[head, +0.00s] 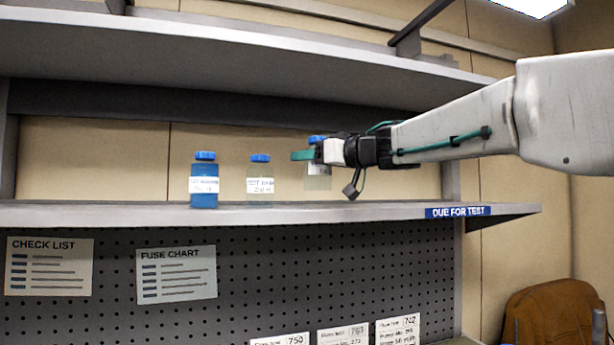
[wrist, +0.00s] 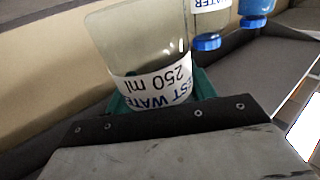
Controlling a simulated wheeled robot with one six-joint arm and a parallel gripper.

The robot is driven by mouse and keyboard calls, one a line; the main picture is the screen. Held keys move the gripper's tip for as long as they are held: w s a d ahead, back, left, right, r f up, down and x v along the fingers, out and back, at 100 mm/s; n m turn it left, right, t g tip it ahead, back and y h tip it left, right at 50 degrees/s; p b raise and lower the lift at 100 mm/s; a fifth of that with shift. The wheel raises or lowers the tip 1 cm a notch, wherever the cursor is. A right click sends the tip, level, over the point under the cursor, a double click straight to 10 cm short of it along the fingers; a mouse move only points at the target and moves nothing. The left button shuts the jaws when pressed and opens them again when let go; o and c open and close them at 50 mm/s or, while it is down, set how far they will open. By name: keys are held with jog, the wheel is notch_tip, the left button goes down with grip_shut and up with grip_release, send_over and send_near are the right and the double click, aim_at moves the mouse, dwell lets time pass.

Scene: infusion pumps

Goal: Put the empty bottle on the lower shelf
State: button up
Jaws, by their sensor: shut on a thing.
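My gripper (head: 303,156) is shut on a clear, colourless-looking bottle (head: 318,183) with a blue cap. In the head view its base shows a little above the line of the shelf board. In the wrist view the held bottle (wrist: 140,40) fills the middle, its label reading "250 ml" upside down, between teal fingers (wrist: 160,95). A second clear bottle (head: 260,183) and a blue-filled bottle (head: 204,183), both blue-capped, stand upright to the left on the shelf (head: 120,213) marked "DUE FOR TEST". Another shelf (head: 220,58) runs above.
Below the marked shelf is a dark pegboard (head: 300,255) with a check list (head: 50,266) and a fuse chart (head: 177,274). Several numbered cards (head: 343,335) show at the bottom. The marked shelf looks bare between the held bottle and its right end. A brown chair (head: 550,315) stands lower right.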

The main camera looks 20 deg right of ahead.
aim_at(310, 173)
jog(key=shift+w+d+f, duration=0.1)
jog(key=shift+w+f, duration=0.2)
jog(key=shift+f, duration=0.3)
jog(key=shift+w+a+f, duration=0.1)
jog(key=shift+w+f, duration=0.15)
jog(key=shift+f, duration=0.35)
jog(key=shift+w+d+f, duration=0.1)
jog(key=shift+w+f, duration=0.2)
jog(key=shift+f, duration=0.3)
jog(key=shift+f, duration=0.15)
jog(key=o, duration=1)
jog(key=shift+r, duration=0.2)
jog(key=v, duration=1.2)
jog(key=shift+s+f, duration=0.1)
